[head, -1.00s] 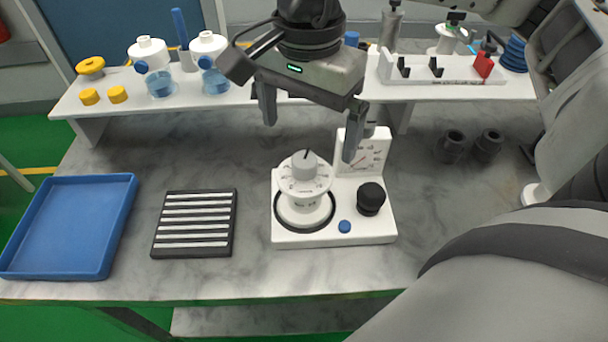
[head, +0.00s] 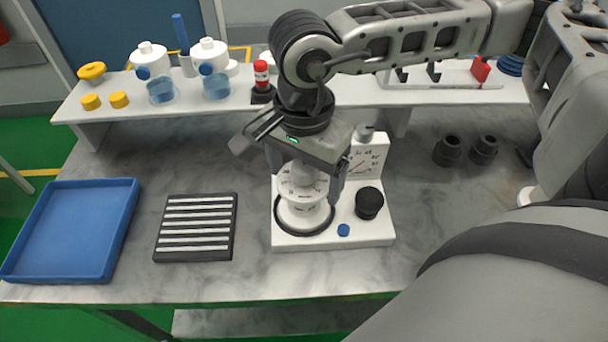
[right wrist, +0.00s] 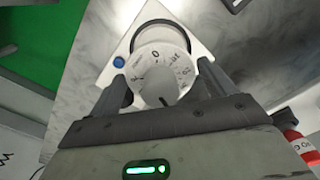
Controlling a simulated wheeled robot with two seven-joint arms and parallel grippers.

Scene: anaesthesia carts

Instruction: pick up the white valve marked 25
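A white valve (head: 303,215) with a numbered dial and a pale grey knob stands upright on a white test stand (head: 362,232), inside a dark ring. It also shows in the right wrist view (right wrist: 160,55), where its dial faces the camera. The mark on its body is too small to read. My right gripper (head: 306,180) points down over the valve. Its open fingers sit on either side of the knob, and in the right wrist view (right wrist: 160,66) gaps show between them and the knob. My left gripper is not in view.
The stand carries a gauge (head: 367,160), a black knob (head: 369,203) and a blue button (head: 343,230). A black slotted mat (head: 196,256) and an empty blue tray (head: 70,273) lie left. Two black cups (head: 449,150) stand right. A white shelf (head: 118,122) with bottles runs behind.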

